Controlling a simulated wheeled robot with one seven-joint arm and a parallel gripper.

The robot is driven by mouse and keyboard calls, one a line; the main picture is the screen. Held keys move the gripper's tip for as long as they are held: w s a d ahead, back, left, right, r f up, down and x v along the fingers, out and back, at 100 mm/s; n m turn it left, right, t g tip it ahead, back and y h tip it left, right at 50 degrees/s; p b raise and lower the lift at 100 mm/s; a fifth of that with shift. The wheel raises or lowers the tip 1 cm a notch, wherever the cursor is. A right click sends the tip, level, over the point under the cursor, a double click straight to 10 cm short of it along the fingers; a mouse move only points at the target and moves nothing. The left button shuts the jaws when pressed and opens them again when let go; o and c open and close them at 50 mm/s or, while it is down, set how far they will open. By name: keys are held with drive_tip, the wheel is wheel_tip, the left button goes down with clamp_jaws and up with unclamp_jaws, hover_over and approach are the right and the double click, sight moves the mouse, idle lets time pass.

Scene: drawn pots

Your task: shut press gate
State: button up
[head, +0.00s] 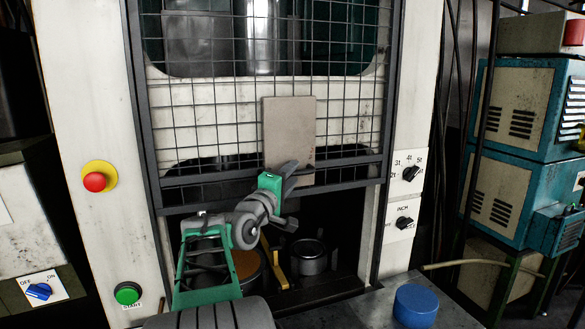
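The press gate (217,181) is a dark-framed wire-mesh panel in the press's white front. Its lower bars hang above a dark opening, so the gate is partly raised. A plain grey-beige plate (289,130) is fixed on the mesh at its lower middle. My gripper (291,175), on my green and grey arm, is in front of the gate's lower bars, just below the plate. Its fingers overlap the bars in the picture; I cannot tell whether they touch. The arm hides part of the opening and lower bar, and the finger gap is not clear.
Inside the opening stand a metal pot (309,260), a brownish round vessel (245,266) and a yellow part (274,262). A red stop button (95,181) and green start button (127,293) are left; dials (410,173) are right. A blue cylinder (416,305) stands at front right.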

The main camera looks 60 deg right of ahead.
drive_tip(key=shift+d+r, duration=0.1)
drive_tip(key=shift+d, duration=0.5)
drive_tip(key=shift+c, duration=0.6)
clamp_jaws()
idle(0.4)
